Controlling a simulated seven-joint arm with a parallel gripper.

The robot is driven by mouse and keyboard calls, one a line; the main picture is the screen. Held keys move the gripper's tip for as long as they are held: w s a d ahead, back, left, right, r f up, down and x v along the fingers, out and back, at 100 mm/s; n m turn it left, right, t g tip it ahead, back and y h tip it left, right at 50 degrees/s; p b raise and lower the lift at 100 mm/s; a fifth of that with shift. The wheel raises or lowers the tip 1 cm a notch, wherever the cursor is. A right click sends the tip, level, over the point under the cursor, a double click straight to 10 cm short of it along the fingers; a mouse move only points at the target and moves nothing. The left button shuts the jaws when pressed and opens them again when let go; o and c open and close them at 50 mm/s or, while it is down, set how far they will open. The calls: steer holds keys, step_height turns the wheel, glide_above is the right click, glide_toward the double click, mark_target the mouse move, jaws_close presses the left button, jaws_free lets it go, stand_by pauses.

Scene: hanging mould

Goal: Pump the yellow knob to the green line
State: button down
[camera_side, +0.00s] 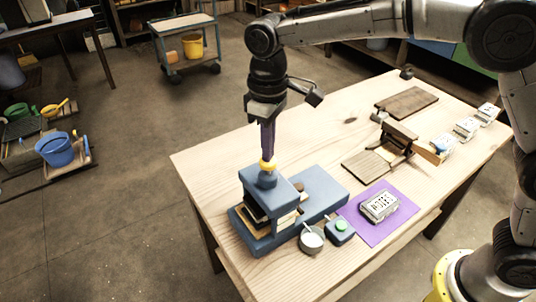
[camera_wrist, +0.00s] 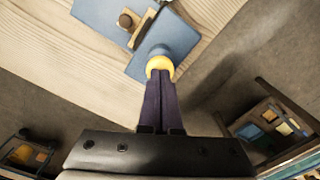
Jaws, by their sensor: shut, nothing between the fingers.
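The yellow knob (camera_side: 267,166) tops a blue post on a blue press (camera_side: 262,186) at the front left of the table. My gripper (camera_side: 268,155) points down at the knob, its dark fingers shut with nothing between them. The fingertips are at the top of the knob and seem to touch it. In the wrist view the knob (camera_wrist: 160,64) shows just beyond the closed fingertips (camera_wrist: 159,74). I cannot make out a green line in either view; a round green button (camera_side: 341,225) sits on a small blue box.
A bowl (camera_side: 311,240) stands in front of the press. A purple mat (camera_side: 400,222) holds a metal mould (camera_side: 380,206). A wooden hinged stand (camera_side: 396,140), a dark board (camera_side: 407,102) and several metal moulds lie farther back. The table's left edge is close to the press.

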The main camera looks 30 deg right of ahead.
steer(key=shift+f, duration=0.85)
steer(key=shift+r, duration=1.2)
steer(key=shift+f, duration=0.15)
stand_by(0.6)
steer(key=shift+r, duration=0.2)
steer(key=shift+r, duration=3)
